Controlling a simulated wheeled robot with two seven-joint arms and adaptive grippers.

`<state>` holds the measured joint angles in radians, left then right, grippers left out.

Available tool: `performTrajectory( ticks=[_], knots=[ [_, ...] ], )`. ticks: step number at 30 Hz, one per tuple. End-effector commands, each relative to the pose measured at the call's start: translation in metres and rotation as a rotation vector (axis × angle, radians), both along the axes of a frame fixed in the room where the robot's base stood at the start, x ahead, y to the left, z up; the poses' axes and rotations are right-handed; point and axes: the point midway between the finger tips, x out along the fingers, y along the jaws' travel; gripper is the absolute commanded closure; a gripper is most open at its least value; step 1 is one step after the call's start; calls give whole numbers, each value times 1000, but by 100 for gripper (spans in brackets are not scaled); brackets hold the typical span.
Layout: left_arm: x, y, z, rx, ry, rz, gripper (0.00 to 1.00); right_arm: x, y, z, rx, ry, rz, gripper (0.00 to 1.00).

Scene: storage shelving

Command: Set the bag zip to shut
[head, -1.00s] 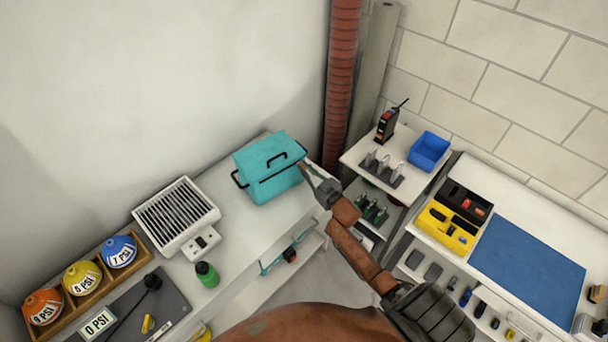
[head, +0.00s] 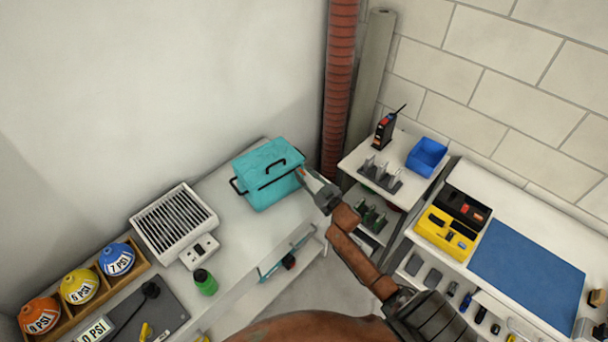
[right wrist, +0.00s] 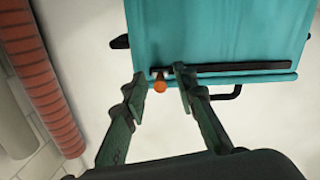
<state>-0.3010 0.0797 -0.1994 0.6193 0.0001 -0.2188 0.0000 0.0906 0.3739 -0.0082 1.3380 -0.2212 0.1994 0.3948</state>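The teal bag (head: 266,178) stands on the left bench, with a handle on top and a dark zip line along its upper part. In the right wrist view the bag (right wrist: 215,35) fills the upper middle. Its dark zip strip (right wrist: 235,68) runs across, with a round orange pull (right wrist: 160,86) at the strip's left end. My right gripper (head: 301,173) is at the bag's right end. In the right wrist view its fingers (right wrist: 160,80) are apart, one on each side of the orange pull; I cannot tell whether either touches it. My left gripper is not in view.
A vented white box (head: 175,222) and a green bottle (head: 205,282) stand left of the bag on the bench (head: 228,232). A red ribbed pipe (head: 340,90) rises behind. A shelf unit with a blue bin (head: 427,157) stands to the right.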

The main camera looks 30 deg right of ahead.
Motion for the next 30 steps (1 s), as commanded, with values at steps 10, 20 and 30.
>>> performTrajectory(
  ticks=[10, 20, 30],
  knots=[
    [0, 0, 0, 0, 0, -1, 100, -50, -4, -2, 0, 4, -2, 74],
    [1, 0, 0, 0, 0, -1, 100, -108, -7, -1, 0, 1, 0, 74],
    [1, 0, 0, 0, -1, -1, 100, -120, -8, 0, 0, 0, -1, 74]
  ],
)
